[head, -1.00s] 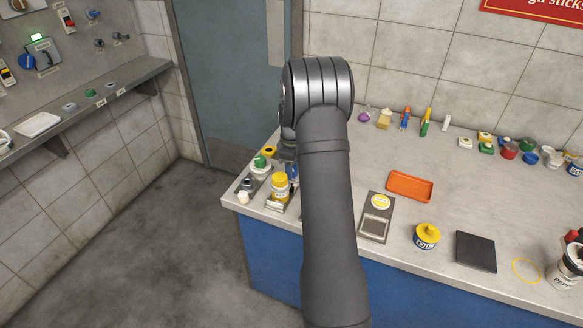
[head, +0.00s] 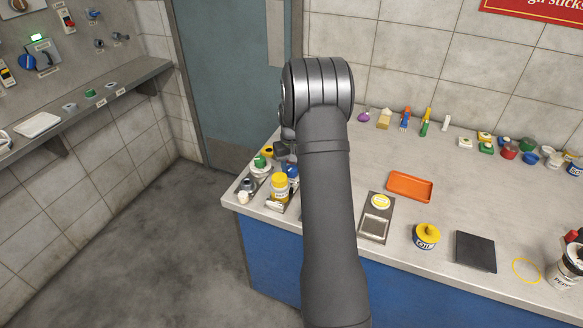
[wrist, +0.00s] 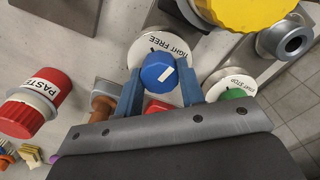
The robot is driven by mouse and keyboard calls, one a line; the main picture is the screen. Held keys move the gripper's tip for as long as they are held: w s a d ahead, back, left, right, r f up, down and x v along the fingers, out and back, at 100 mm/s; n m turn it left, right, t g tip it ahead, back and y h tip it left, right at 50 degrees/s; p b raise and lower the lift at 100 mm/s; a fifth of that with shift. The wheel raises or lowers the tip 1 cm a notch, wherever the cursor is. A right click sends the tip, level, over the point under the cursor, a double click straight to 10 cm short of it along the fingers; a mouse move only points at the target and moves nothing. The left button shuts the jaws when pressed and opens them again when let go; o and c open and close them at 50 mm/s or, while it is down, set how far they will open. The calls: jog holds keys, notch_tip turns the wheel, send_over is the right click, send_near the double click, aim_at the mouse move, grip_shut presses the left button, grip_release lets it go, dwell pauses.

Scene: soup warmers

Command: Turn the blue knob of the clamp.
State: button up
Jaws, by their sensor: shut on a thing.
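The clamp's blue knob (wrist: 157,70) is between my gripper's (wrist: 160,86) two blue fingers in the wrist view. The fingers are shut on its sides. A white line on the knob's face slants toward the upper right. Behind it is a round white dial (wrist: 147,47) lettered TIGHT and FREE, upside down in this view. The knob partly hides this dial. In the head view, the blue knob (head: 291,170) shows at the left end of the counter, just below my gripper. My arm hides part of that area.
A green knob (wrist: 232,96) on a dial lettered STOP stands close to the right finger. A red part (wrist: 157,106) lies between the fingers. A large yellow cap (wrist: 250,10) and a red PASTE jar (wrist: 35,103) are nearby. An orange tray (head: 410,186) is on the counter.

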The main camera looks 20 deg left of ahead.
jog(key=m, duration=0.3)
jog(key=shift+m, duration=2.2)
jog(key=o, duration=1)
jog(key=shift+r, duration=0.1)
notch_tip(320, 180, up, 17)
jog(key=shift+r, duration=0.15)
